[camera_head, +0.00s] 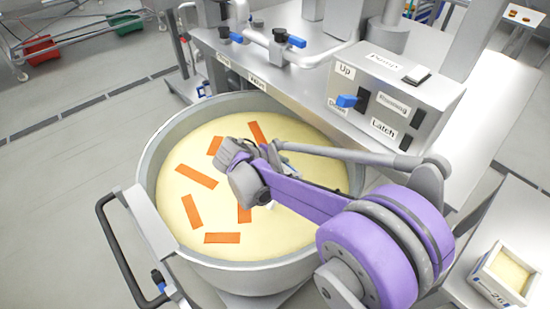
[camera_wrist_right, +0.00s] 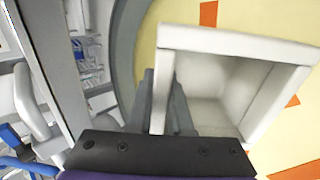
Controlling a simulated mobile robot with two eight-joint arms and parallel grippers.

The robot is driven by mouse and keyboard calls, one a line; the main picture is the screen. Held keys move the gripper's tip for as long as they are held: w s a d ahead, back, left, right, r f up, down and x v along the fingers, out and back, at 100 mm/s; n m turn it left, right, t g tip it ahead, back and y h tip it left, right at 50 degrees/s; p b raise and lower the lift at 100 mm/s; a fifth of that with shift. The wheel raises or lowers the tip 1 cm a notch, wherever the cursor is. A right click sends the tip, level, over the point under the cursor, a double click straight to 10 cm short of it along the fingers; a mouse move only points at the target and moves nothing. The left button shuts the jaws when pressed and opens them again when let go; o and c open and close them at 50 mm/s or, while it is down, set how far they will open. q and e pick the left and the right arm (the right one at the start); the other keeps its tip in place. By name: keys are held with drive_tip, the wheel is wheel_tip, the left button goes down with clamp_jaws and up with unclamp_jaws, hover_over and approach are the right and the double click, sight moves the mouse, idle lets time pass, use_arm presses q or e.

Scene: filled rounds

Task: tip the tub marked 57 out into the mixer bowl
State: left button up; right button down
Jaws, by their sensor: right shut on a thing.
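The mixer bowl (camera_head: 160,245) is a wide grey metal bowl holding cream-coloured stuff with several orange strips on it. My right arm reaches over it in the head view. In the right wrist view my right gripper (camera_wrist_right: 165,110) is shut on one wall of a white square tub (camera_wrist_right: 235,38). The tub's mouth faces the wrist camera, and its inside looks bare. The cream stuff and orange strips show beyond it. Its number is not visible, and my arm hides most of it in the head view. My left gripper is not in view.
A control box (camera_head: 390,95) with a blue switch stands on the machine behind the bowl. Another tub (camera_head: 490,292), marked 26 and filled with cream stuff, stands on a surface at the lower right. A black handle (camera_head: 118,245) sticks out left of the bowl.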

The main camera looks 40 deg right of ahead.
drive_tip(key=shift+d+f+y, duration=0.25)
drive_tip(key=shift+d+y, duration=0.25)
drive_tip(key=shift+y, duration=0.2)
drive_tip(key=shift+w+d+y+p, duration=0.1)
drive_tip(key=shift+d+y+p, duration=0.15)
drive_tip(key=shift+y, duration=0.25)
drive_tip(key=shift+d+g+y, duration=0.2)
drive_tip(key=shift+g+y, duration=0.1)
drive_tip(key=shift+y, duration=0.9)
drive_tip(key=y, duration=0.3)
drive_tip(key=shift+a+p, duration=0.2)
drive_tip(key=shift+p, duration=0.15)
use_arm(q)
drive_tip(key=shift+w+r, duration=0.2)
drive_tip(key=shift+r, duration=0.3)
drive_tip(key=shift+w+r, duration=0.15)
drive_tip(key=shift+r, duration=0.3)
use_arm(e)
drive_tip(key=shift+a+g+y, duration=0.2)
drive_tip(key=shift+g+y, duration=0.1)
drive_tip(key=shift+y, duration=0.4)
drive_tip(key=shift+r, duration=0.1)
